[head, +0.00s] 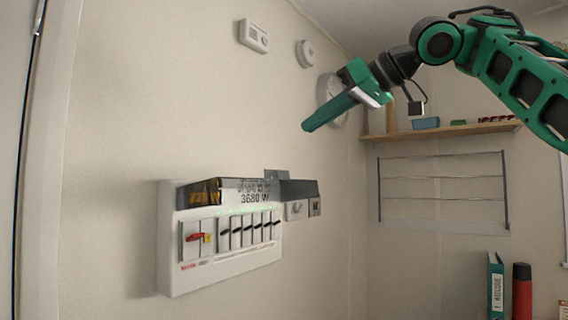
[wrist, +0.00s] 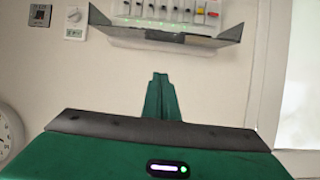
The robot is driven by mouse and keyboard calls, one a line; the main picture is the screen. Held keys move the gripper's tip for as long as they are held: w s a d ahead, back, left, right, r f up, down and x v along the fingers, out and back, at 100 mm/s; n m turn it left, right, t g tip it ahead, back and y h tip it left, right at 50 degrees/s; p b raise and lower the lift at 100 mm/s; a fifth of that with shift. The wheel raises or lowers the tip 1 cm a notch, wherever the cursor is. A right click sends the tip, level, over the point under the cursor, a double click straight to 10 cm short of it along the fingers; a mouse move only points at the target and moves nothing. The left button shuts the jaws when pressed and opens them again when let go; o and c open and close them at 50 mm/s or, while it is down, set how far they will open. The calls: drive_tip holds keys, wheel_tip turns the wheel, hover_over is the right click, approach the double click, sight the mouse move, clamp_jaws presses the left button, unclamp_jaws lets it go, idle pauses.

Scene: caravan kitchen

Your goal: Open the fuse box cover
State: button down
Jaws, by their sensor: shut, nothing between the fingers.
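The white fuse box (head: 220,270) hangs on the wall left of centre in the head view. Its dark, smoky cover (head: 202,192) stands raised at the top edge, sticking out from the wall. The red switch and the row of black-levered breakers below it are uncovered. In the wrist view, which is upside down, the cover (wrist: 175,42) juts out from the fuse box (wrist: 170,12) at the top of the picture. My gripper (head: 308,127) is shut and empty, up and to the right of the box, apart from the cover. Its fingers also show in the wrist view (wrist: 160,78).
A round clock (head: 331,95) is behind my gripper. A wooden shelf (head: 440,131) and wire rack (head: 443,190) are at right.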

drive_tip(key=w+a+f, duration=0.4)
drive_tip(key=a+f, duration=0.3)
drive_tip(key=shift+n, duration=0.3)
idle(0.5)
drive_tip(key=shift+w+f, duration=0.1)
